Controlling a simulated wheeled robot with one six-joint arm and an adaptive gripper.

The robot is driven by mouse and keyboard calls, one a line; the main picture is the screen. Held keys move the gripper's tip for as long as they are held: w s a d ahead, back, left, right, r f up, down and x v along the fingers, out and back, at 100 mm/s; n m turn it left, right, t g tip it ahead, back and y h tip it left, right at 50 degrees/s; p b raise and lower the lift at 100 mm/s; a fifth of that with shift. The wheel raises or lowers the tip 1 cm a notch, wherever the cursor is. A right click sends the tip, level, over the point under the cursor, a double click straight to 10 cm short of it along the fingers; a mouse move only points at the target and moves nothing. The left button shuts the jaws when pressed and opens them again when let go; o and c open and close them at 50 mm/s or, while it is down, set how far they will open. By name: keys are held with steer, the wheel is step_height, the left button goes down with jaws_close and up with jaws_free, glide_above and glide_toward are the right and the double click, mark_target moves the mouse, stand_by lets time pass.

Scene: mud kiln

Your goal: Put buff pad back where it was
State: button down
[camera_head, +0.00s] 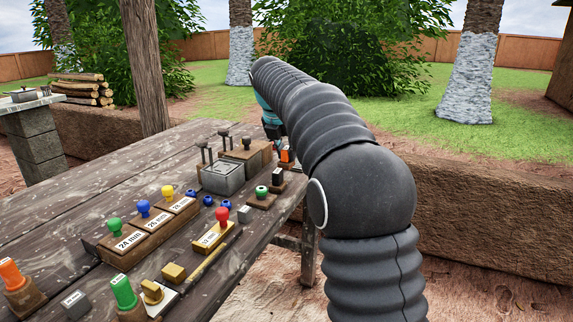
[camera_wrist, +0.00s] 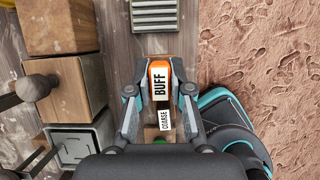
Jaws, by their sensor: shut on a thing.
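The buff pad (camera_wrist: 159,78) is an orange block with a white BUFF label. In the wrist view it sits between the two fingertips of my gripper (camera_wrist: 159,95), which is shut on it. In the head view the orange of the buff pad (camera_head: 286,153) shows at the table's right edge, below my gripper (camera_head: 273,134), largely hidden by my arm. A block labelled COARSE (camera_wrist: 166,120) is close by in the wrist view. It looks like the dark block (camera_head: 278,175) on a wooden base in the head view. I cannot tell whether the buff pad touches a base.
A grey box (camera_head: 222,178) and wooden blocks (camera_wrist: 62,22) stand left of my gripper. A green-knobbed stamp (camera_head: 261,191) and a red-knobbed one (camera_head: 222,214) are nearer. A slatted grey piece (camera_wrist: 154,14) lies beyond the pad. The table edge drops to bare ground on the right.

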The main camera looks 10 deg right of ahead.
mark_target(287, 164)
steer(key=shift+f+b, duration=0.35)
steer(key=shift+f, duration=1.4)
steer(key=shift+f, duration=0.15)
steer(key=c, duration=1.1)
jaws_free()
steer(key=shift+o, duration=0.2)
